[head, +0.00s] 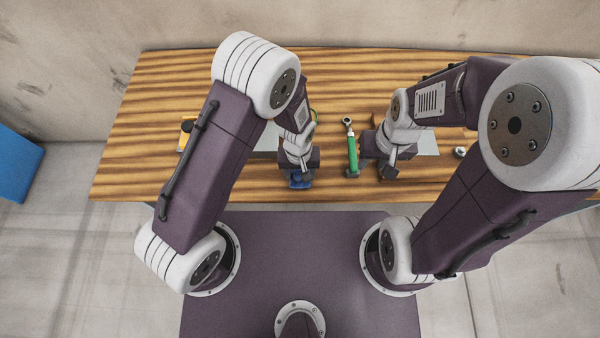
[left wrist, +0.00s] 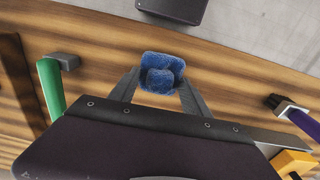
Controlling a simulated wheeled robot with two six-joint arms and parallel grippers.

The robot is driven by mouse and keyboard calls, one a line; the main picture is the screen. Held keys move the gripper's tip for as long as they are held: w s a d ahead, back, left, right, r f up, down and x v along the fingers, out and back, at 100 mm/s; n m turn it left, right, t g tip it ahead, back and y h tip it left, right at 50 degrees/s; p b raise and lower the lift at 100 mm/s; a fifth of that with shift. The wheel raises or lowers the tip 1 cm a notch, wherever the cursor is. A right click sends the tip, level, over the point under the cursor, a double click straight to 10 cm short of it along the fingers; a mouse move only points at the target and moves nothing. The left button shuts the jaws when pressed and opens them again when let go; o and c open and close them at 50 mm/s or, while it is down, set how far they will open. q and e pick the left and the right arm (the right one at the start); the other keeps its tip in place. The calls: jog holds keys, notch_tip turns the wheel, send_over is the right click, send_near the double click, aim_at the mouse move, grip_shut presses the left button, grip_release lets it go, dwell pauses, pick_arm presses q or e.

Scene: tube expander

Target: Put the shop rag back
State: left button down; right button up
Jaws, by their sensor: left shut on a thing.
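The shop rag (head: 300,181) is a small folded blue cloth near the front edge of the wooden bench. In the left wrist view the rag (left wrist: 162,70) sits between the two grey fingers of my left gripper (left wrist: 161,88), which is shut on it. In the head view my left gripper (head: 299,172) points down over the bench's front edge, and the arm hides most of it. My right gripper (head: 388,168) is over the bench to the right of a green-handled tool. Its fingertips are mostly hidden, so its opening cannot be told.
The green-handled ratchet tool (head: 352,152) lies between the grippers. A yellow item (head: 186,134) is at the bench's left. The left wrist view shows a purple-handled tool (left wrist: 303,119). A small silver part (head: 460,152) lies at right. The bench's back strip (head: 350,75) is clear.

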aim_at(299, 172)
pick_arm(q)
jog(key=shift+w+f, duration=0.1)
jog(key=shift+f, duration=0.75)
jog(key=shift+f, duration=0.1)
jog(key=shift+c, duration=2.4)
grip_release()
notch_tip(299, 172, up, 12)
jog(key=shift+a, duration=0.15)
jog(key=shift+r, duration=0.2)
